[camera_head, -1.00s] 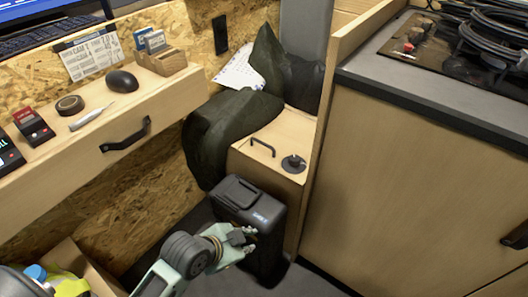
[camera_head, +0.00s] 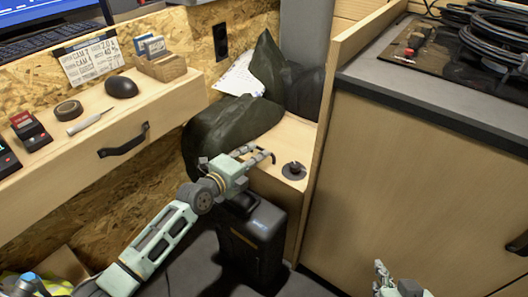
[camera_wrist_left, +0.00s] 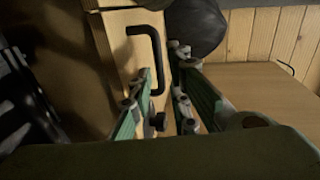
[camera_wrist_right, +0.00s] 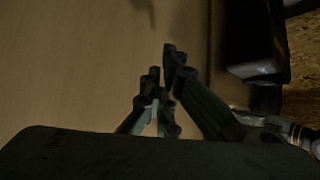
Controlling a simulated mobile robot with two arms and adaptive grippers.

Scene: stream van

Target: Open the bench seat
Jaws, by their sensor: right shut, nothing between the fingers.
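The bench seat (camera_head: 283,142) is a light wood box beside the tall cabinet, and its lid looks shut. A black bar handle (camera_wrist_left: 157,55) on it shows clearly in the left wrist view; in the head view my gripper partly covers it. A round black knob (camera_head: 293,171) sits on the lid, right of the handle. My left gripper (camera_head: 262,154) is at the handle with its fingers apart. In the left wrist view the handle's near end reaches between the fingers (camera_wrist_left: 160,72); I cannot tell if they touch it. My right gripper (camera_head: 384,272) is shut and empty before the cabinet.
A black case (camera_head: 252,238) stands on the floor against the bench front, under my left gripper. The wooden cabinet (camera_head: 420,170) closes off the right. A drawer (camera_head: 85,150) juts out at the left.

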